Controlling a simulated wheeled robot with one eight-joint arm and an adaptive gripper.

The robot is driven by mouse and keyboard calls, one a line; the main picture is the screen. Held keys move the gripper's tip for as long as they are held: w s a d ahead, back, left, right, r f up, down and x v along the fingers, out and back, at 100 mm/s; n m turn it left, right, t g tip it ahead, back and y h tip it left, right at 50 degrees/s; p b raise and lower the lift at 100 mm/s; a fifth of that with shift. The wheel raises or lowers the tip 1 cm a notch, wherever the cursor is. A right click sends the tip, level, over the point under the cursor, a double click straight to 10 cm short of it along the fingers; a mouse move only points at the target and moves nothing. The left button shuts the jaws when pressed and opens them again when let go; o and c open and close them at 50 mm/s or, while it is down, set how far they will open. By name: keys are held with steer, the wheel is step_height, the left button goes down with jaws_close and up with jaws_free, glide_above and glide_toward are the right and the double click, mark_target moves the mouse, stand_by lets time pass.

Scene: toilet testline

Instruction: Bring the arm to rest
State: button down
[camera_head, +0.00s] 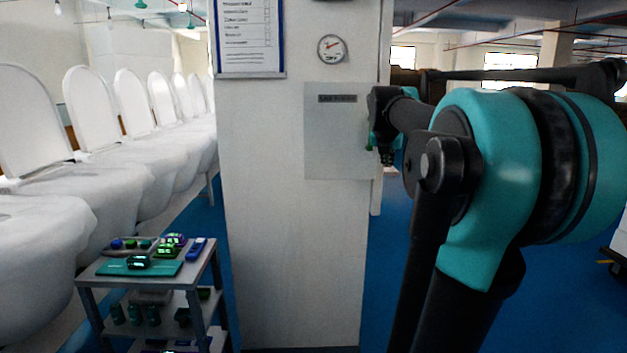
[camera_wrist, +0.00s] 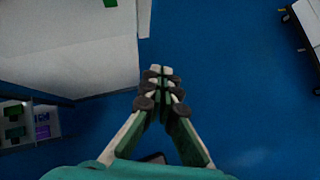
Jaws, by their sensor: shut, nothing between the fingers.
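My arm, teal and black, fills the right side of the head view, bent with its far end beside the white pillar (camera_head: 290,230). My gripper (camera_wrist: 160,72) shows in the wrist view with its fingers together at the tips and nothing between them. It points over the blue floor (camera_wrist: 225,95), apart from the white pillar-like block at the upper left. In the head view the arm's end is small and dark near the right edge of the grey panel (camera_head: 335,135), and the fingers are hard to make out there.
A small cart (camera_head: 85,277) with devices on its shelves stands at the lower left. A row of white toilets (camera_head: 130,165) runs along the left. A gauge (camera_head: 331,48) and a clipboard (camera_head: 249,40) hang on the pillar. The blue floor right of the pillar looks clear.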

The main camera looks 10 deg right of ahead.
steer(key=s+a+f+m+g+y, duration=0.1)
steer(key=s+a+f+m, duration=0.4)
steer(key=s+f+m, duration=0.4)
steer(key=s+a+f+m+g+y, duration=0.1)
steer(key=s+a+f+m, duration=0.4)
steer(key=s+f+m, duration=0.5)
steer(key=s+a+f+m+g+y, duration=0.1)
steer(key=s+a+f+m, duration=0.4)
steer(key=s+f+m, duration=0.5)
step_height(320, 180, down, 9)
steer(key=shift+a+m+g+y, duration=0.3)
steer(key=shift+a+m+y, duration=0.1)
steer(key=shift+m+y, duration=0.15)
